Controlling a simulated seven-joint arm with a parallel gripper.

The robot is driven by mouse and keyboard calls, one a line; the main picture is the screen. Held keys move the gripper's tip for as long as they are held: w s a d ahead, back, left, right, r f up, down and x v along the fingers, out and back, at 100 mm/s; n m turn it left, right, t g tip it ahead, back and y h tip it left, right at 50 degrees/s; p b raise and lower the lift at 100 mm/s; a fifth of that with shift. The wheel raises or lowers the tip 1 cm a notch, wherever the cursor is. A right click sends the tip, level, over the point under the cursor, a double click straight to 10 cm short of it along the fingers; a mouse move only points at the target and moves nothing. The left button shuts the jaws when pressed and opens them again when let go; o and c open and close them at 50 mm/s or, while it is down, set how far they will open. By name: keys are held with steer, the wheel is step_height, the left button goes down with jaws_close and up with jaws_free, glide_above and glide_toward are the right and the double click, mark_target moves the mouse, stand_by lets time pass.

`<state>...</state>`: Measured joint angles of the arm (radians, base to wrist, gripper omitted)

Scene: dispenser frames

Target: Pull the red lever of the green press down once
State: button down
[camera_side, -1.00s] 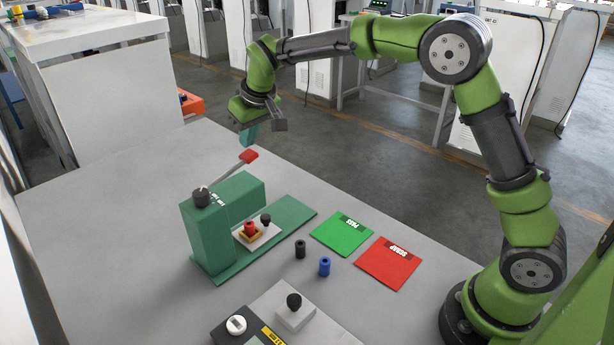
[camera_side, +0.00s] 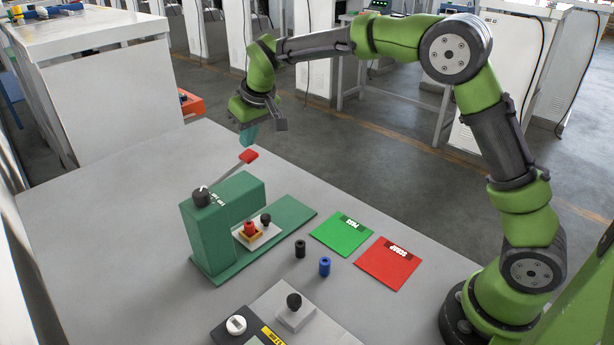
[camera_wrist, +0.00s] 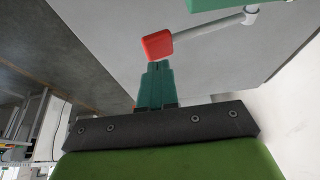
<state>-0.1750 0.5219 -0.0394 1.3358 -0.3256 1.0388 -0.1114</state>
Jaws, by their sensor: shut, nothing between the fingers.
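The green press (camera_side: 222,222) stands on the grey table. Its lever has a grey rod slanting up to the right and ends in a red handle (camera_side: 249,156). The red handle also shows in the wrist view (camera_wrist: 158,45), just beyond my fingertips. My gripper (camera_side: 249,136) is shut and empty, pointing down just above the red handle. In the wrist view my fingertips (camera_wrist: 155,66) sit close to the handle; I cannot tell whether they touch it. A red part (camera_side: 250,228) sits in the press's yellow and white holder.
A green mat (camera_side: 338,236) and a red mat (camera_side: 385,266) lie right of the press. A black cylinder (camera_side: 300,248) and a blue cylinder (camera_side: 325,267) stand near them. A grey device with a black knob (camera_side: 294,301) is at the front. The table left of the press is clear.

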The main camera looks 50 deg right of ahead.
mark_target(251, 155)
stand_by(0.6)
steer(key=shift+f, duration=2.8)
steer(key=shift+r, duration=4.6)
steer(key=s+d+r+m+t+y, duration=0.1)
steer(key=s+d+m, duration=0.3)
steer(key=s, duration=2.8)
steer(key=shift+r+t+y, duration=0.15)
steer(key=shift+t+y, duration=0.35)
steer(key=shift+t, duration=0.3)
